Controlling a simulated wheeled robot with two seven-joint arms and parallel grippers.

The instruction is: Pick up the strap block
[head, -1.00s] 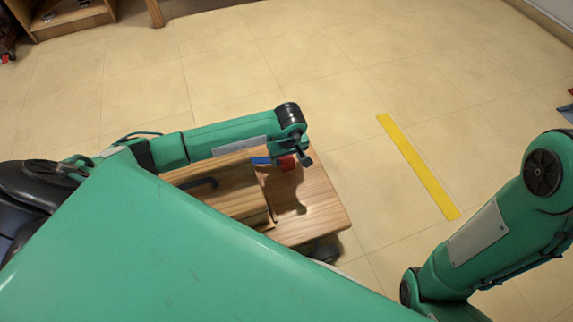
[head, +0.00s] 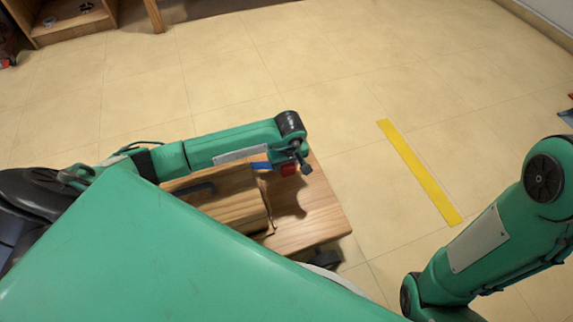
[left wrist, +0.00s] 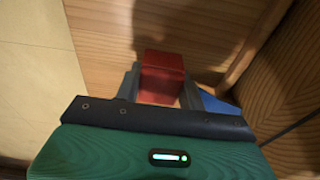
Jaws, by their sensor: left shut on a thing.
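The strap block is a small red block (left wrist: 161,78) between the two grey fingers of my left gripper (left wrist: 160,88) in the left wrist view. The gripper is shut on it. In the head view the red block (head: 289,169) shows small at the end of my left arm, over the wooden tabletop (head: 310,215). A shadow lies on the wood near it. I cannot tell how much gap there is beneath the block. My right arm comes in at the right of the head view, but its gripper is out of frame.
A blue piece (left wrist: 217,103) lies beside the right finger. A raised wooden case (head: 230,205) stands on the tabletop, close to the left gripper. Open tiled floor with a yellow strip (head: 420,172) lies to the right. A wooden shelf (head: 70,20) stands at the far left.

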